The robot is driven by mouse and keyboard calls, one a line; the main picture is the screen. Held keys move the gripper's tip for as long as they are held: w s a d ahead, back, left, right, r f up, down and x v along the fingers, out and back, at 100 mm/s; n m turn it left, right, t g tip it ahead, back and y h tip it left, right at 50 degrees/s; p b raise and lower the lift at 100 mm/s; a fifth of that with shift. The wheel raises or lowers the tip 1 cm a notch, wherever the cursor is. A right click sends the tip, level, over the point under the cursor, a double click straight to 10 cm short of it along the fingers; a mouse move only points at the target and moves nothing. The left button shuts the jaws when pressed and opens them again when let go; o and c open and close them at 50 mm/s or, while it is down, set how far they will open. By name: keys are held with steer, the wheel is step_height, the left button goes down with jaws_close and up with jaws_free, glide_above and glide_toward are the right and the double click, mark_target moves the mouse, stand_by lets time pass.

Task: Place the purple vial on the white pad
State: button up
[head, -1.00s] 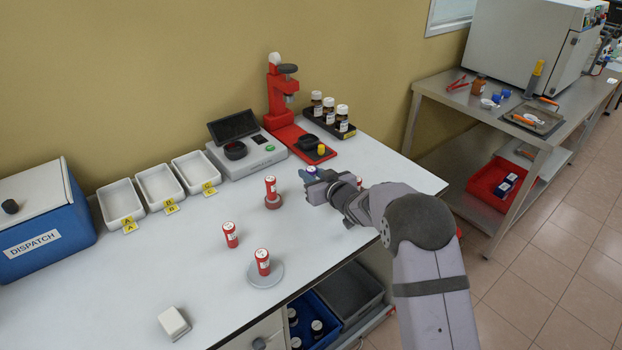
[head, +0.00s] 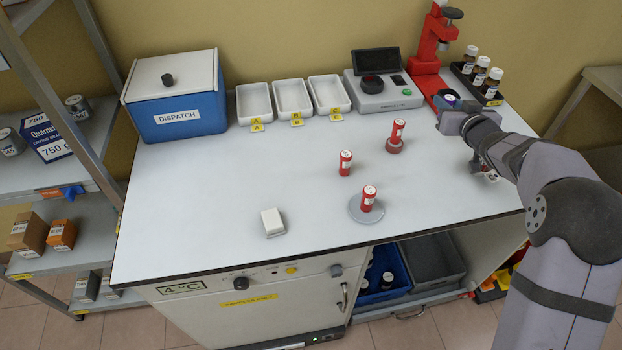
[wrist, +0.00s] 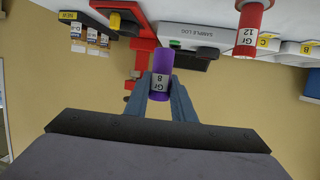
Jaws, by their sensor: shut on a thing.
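The purple vial (wrist: 160,84), labelled "Gr 8", is between the two blue fingers of my gripper (wrist: 172,100) in the wrist view. My gripper (head: 452,110) is shut on it. In the head view the vial (head: 449,98) is small and mostly hidden by the fingers, above the table's right part near the red press. A small white block-like pad (head: 272,221) lies near the table's front edge, left of centre, with nothing on it. My gripper is far to the right of it and further back.
A red vial (head: 368,194) stands on a pale grey disc (head: 358,215). Another red vial (head: 345,165) stands behind it, and a third (head: 397,130) on a red ring. White trays (head: 256,88) and a blue dispatch box (head: 195,121) line the back. The left tabletop is clear.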

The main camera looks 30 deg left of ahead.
steer(key=s+a+r+n+g+y+p, duration=0.1)
steer(key=s+a+r+n+g+y, duration=0.25)
steer(key=s+a, duration=0.75)
steer(key=s+a+r+n+g+y, duration=0.2)
steer(key=s+a+n+g, duration=0.15)
steer(key=s+a, duration=0.75)
steer(key=n+g+h+p, duration=0.1)
steer(key=n+g+h, duration=0.1)
steer(key=n+g, duration=1)
glide_above(272, 218)
steer(key=shift+m+g, duration=0.6)
steer(key=shift+f, duration=6.15)
steer(key=shift+f, duration=0.1)
steer(key=o, duration=1)
